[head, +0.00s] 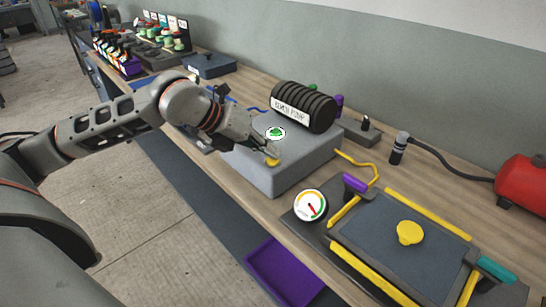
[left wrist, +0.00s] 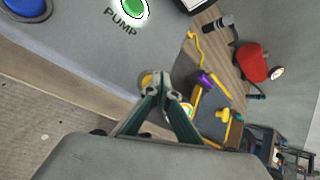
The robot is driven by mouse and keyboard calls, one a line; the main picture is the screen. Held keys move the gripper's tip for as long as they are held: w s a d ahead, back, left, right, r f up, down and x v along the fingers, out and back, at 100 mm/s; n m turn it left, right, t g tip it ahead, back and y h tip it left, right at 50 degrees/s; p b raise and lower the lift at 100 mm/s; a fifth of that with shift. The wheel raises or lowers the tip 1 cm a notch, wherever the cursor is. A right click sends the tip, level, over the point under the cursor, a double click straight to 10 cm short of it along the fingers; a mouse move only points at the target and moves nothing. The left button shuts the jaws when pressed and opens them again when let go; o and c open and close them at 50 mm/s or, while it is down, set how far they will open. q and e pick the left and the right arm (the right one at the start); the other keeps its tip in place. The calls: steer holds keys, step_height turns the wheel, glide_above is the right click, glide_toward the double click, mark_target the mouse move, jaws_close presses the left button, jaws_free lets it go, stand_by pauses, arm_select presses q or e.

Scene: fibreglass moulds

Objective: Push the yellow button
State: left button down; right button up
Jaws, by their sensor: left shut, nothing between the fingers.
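The yellow button (head: 272,162) is at the front right of the top of the grey pump box (head: 290,178). The shut tips of my left gripper (head: 268,148) are right at it and cover part of it. In the left wrist view, the yellow button (left wrist: 146,78) shows beside and partly behind the shut fingers of my left gripper (left wrist: 163,74). I cannot tell whether the tips touch it or whether it is pressed down. My left gripper holds nothing. My right gripper is not in view.
A lit green button (head: 275,132) labelled PUMP sits behind, and a blue button (left wrist: 25,6) lies farther along the box. A black ribbed cylinder (head: 304,106) stands at the box's back. A gauge (head: 310,205) and a mould plate with a yellow knob (head: 410,232) lie to the right.

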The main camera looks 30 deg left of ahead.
mark_target(269, 159)
arm_select(q)
steer(key=shift+r, duration=0.25)
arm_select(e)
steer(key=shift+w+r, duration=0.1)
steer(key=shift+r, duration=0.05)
arm_select(q)
steer(key=shift+r, duration=0.1)
steer(key=shift+r+p, duration=1.85)
steer(key=shift+r, duration=1.15)
steer(key=shift+f, duration=0.1)
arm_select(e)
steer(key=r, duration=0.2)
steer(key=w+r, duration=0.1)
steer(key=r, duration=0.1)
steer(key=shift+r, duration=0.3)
